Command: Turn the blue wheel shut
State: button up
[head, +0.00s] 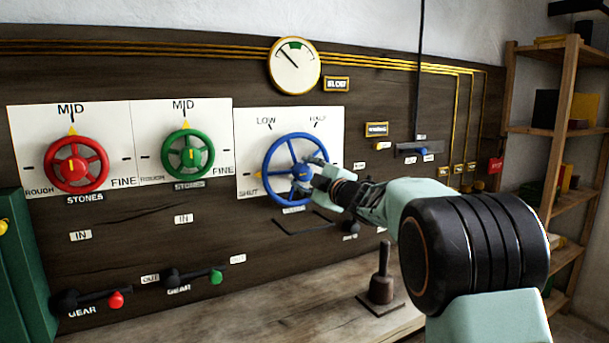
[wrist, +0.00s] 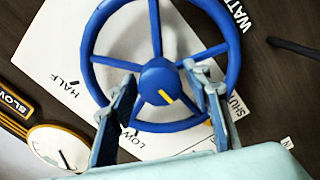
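The blue wheel (head: 267,168) is on a white plate marked LOW, HALF and SHUT. In the head view a small yellow mark (head: 257,194) shows at its lower left rim, beside SHUT. In the wrist view the blue wheel (wrist: 158,80) fills the upper middle, with a yellow stripe on its hub pointing between LOW and SHUT. My gripper (head: 310,178) is at the wheel's right side in the head view. In the wrist view the fingers of my gripper (wrist: 162,78) are apart, one each side of the hub, among the spokes. Whether they touch the wheel I cannot tell.
A red wheel (head: 76,165) and a green wheel (head: 187,156) are on the board to the left. A round gauge (head: 294,66) is above. Levers with red (head: 116,299) and green (head: 216,277) knobs are low on the board. A dark upright post (head: 382,275) stands on the bench.

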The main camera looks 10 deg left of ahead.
jog(key=shift+o, duration=0.4)
jog(key=v, duration=1.2)
